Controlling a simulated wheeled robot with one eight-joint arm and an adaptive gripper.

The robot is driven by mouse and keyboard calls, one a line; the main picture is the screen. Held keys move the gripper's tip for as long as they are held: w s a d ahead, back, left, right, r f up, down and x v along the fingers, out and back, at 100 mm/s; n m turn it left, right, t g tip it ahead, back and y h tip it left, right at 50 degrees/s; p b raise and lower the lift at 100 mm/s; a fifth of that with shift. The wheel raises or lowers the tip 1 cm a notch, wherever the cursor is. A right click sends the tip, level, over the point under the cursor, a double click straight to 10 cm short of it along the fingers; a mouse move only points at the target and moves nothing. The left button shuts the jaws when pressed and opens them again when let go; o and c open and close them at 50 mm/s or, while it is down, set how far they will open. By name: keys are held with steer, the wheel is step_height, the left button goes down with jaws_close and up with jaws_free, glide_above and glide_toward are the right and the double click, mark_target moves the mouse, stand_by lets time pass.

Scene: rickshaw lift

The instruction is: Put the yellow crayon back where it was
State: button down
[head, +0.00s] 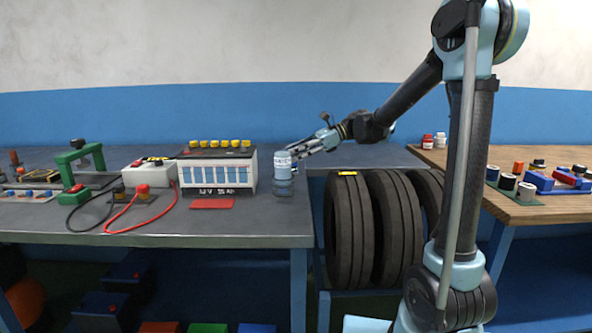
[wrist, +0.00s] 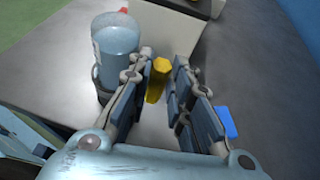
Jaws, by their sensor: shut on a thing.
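My gripper (head: 298,152) is over the grey workbench, close to the clear bottle, and partly hidden by it in the head view. In the wrist view my gripper (wrist: 166,98) has the yellow crayon (wrist: 157,80) between its fingers, against the left finger, and is shut on it. The crayon's lower end is hard to make out, so I cannot tell whether it touches the bench. In the head view I cannot make out the crayon at the gripper.
The bottle (head: 283,177) stands beside my gripper and shows left of the fingers in the wrist view (wrist: 115,50). A small blue piece (wrist: 228,122) lies right of the fingers. A white box (head: 218,170) stands left; tyres (head: 350,230) with a yellow mark stand right of the bench.

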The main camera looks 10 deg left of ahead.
steer(key=shift+f, duration=2.35)
steer(key=c, duration=1.7)
jaws_free()
steer(key=v, duration=1.2)
steer(key=shift+s+r, duration=0.15)
